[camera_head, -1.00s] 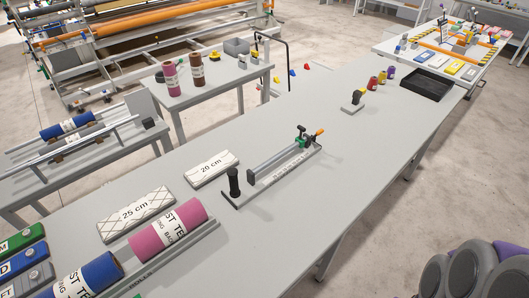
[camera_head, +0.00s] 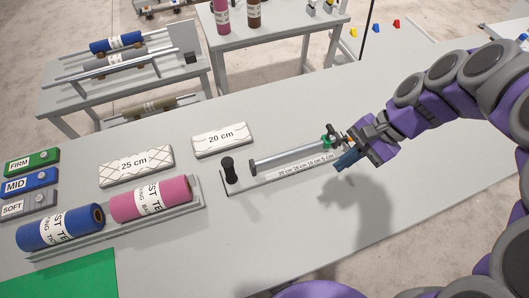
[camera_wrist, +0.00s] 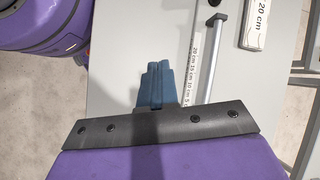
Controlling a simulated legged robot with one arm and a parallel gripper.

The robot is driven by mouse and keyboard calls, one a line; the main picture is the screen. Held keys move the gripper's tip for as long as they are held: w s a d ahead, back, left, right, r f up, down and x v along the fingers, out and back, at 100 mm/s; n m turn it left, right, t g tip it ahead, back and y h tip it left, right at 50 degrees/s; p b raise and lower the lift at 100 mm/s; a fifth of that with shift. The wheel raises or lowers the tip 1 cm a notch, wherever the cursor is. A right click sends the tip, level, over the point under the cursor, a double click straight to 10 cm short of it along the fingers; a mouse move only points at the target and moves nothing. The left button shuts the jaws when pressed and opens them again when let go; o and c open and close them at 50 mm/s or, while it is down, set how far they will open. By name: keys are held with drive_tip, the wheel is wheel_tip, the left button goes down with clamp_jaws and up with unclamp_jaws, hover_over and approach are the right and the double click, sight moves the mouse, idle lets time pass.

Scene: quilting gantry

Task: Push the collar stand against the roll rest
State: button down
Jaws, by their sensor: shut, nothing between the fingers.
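The stand with the collar (camera_head: 285,170) is a low grey base with a printed centimetre scale. It carries a silver rod (camera_head: 290,156) with a green-and-black collar (camera_head: 329,139) at its right end and a black post (camera_head: 228,169) at its left end. The likely roll rest (camera_head: 204,205) is a grey tray holding a blue and a pink roll, left of the stand with a gap between. My gripper (camera_head: 346,160) is shut and empty, just right of the collar end. Its blue fingers (camera_wrist: 157,84) are together in the wrist view, left of the scale and rod. Contact with the stand cannot be told.
Panels marked 25 cm (camera_head: 137,166) and 20 cm (camera_head: 220,139) lie behind the rest and stand. FIRM, MID and SOFT blocks (camera_head: 29,183) sit at the far left, with a green mat (camera_head: 75,275) in front. The table front of the stand is clear.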

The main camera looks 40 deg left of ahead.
drive_tip(key=w+a+f+m+g+p, duration=0.1)
drive_tip(key=w+a+f, duration=0.15)
drive_tip(key=a, duration=0.35)
drive_tip(key=m+g+p, duration=0.2)
drive_tip(key=m, duration=0.1)
approach(264, 169)
drive_tip(key=s+b, duration=0.2)
drive_tip(key=shift+s+a+r+y, duration=0.15)
drive_tip(key=shift+s+a+y, duration=0.15)
drive_tip(key=shift+s+y, duration=0.1)
drive_tip(key=s, duration=0.1)
drive_tip(key=s+a+b, duration=0.1)
drive_tip(key=shift+s+a, duration=0.3)
drive_tip(key=shift+s, duration=0.05)
drive_tip(key=shift+s+a, duration=0.15)
drive_tip(key=shift+s, duration=0.3)
